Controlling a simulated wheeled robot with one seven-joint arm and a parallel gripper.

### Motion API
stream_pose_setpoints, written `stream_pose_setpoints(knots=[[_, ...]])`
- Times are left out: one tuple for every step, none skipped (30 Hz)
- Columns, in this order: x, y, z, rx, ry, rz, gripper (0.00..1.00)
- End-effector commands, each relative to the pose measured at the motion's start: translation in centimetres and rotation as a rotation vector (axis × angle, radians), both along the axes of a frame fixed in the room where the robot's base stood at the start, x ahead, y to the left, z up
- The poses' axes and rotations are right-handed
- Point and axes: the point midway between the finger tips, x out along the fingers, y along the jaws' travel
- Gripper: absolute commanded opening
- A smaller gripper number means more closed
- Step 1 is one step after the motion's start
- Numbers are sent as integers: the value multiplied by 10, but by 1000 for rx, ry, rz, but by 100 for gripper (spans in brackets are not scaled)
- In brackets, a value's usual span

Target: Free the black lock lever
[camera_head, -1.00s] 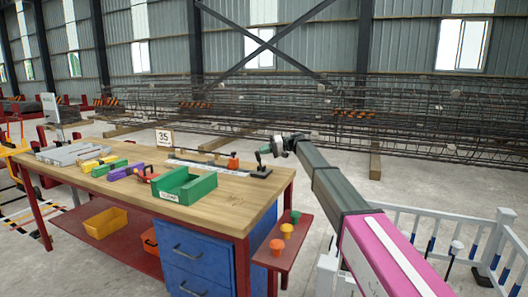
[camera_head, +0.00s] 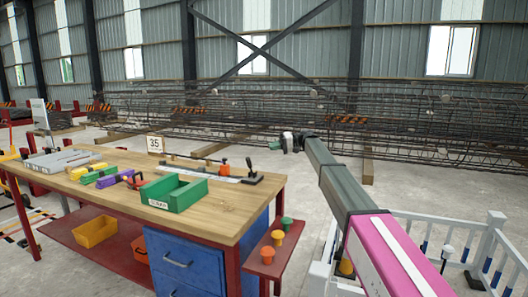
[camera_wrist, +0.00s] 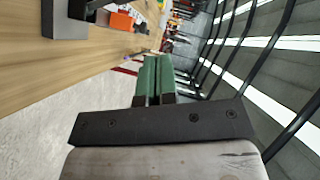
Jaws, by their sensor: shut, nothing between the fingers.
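The black lock lever (camera_head: 250,166) stands on a dark base at the right end of the workbench top, tilted to the left. In the wrist view a dark block with a black part (camera_wrist: 66,20), which looks like the lever's base, shows at the upper left, cut off by the edge. My gripper (camera_head: 274,145) is to the right of the lever and higher in the picture, apart from it. In the wrist view its green fingers (camera_wrist: 155,78) lie together with nothing between them. They point past the bench edge, over the floor.
The wooden workbench (camera_head: 225,222) holds a green bin (camera_head: 180,196), an orange piece (camera_head: 224,167) on a pale rail and a "35" sign (camera_head: 155,145). A red side shelf (camera_head: 285,240) carries mushroom-shaped buttons. A rebar cage (camera_head: 420,120) spans the back. A white fence (camera_head: 430,225) stands right.

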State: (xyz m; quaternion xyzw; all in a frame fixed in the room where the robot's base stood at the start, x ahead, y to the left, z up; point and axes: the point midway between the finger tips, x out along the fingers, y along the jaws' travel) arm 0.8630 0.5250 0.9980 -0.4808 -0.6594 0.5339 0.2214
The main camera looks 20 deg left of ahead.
Motion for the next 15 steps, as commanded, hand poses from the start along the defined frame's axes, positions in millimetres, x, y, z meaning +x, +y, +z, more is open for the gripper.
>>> stream_pose_setpoints(knots=[[4,-6,2,0,0,-1,0],[5,-9,3,0,0,-1,0],[7,-12,4,0,0,-1,0],[8,-15,5,0,0,-1,0],[9,-17,5,0,0,-1,0],[9,-18,6,0,0,-1,0],[10,-19,6,0,0,-1,0],[10,-20,6,0,0,-1,0],[10,-21,7,0,0,-1,0],[10,-21,7,0,0,-1,0],[10,-21,7,0,0,-1,0],[10,-21,7,0,0,0,0],[10,-21,7,0,0,0,0],[10,-21,7,0,0,0,0],[10,-21,7,0,0,0,0]])
